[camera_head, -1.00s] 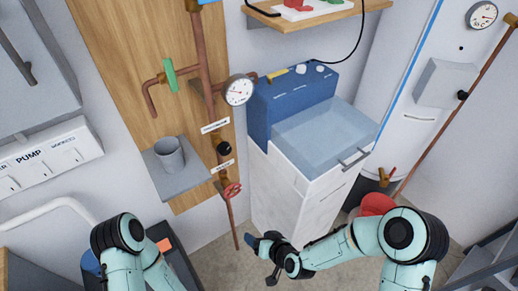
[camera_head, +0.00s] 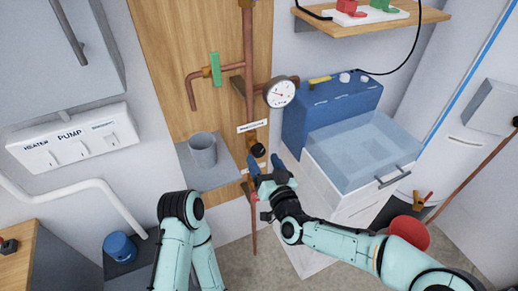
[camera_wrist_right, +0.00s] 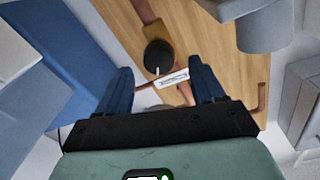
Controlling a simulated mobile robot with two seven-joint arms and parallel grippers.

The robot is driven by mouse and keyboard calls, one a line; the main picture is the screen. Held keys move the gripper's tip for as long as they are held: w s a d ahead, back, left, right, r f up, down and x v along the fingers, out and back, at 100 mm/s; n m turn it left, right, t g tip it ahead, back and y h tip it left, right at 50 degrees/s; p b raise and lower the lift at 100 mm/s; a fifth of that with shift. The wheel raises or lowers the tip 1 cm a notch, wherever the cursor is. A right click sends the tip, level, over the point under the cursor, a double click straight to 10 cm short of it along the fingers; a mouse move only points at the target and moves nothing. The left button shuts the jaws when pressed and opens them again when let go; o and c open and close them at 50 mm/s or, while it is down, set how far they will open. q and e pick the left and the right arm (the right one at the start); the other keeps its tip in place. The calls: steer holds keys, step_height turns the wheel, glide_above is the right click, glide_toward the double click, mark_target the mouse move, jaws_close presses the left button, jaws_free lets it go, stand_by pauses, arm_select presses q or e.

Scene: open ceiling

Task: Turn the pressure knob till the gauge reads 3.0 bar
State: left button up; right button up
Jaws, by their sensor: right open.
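The black pressure knob (camera_head: 258,150) sits on the copper pipe against the wooden panel, just under a white label (camera_head: 252,126). The round white gauge (camera_head: 279,92) is above and right of it; its dial is too small to read. My right gripper (camera_head: 265,163) is open and empty, just below the knob in the head view. In the right wrist view the knob (camera_wrist_right: 158,55), with a white mark, lies beyond and between the open blue fingers (camera_wrist_right: 162,78), apart from them. My left arm shows at the lower left, but its gripper is out of view.
A grey mug (camera_head: 203,150) stands on a grey shelf (camera_head: 222,174) left of the knob. A green-handled valve (camera_head: 215,66) is on the pipe above. A blue unit (camera_head: 330,108) and a clear-topped cabinet (camera_head: 360,150) stand close on the right. A switch panel (camera_head: 72,138) is on the left wall.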

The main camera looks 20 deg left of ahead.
mark_target(260, 154)
steer(key=shift+p+x, duration=0.4)
steer(key=shift+x, duration=2.15)
steer(key=c, duration=1)
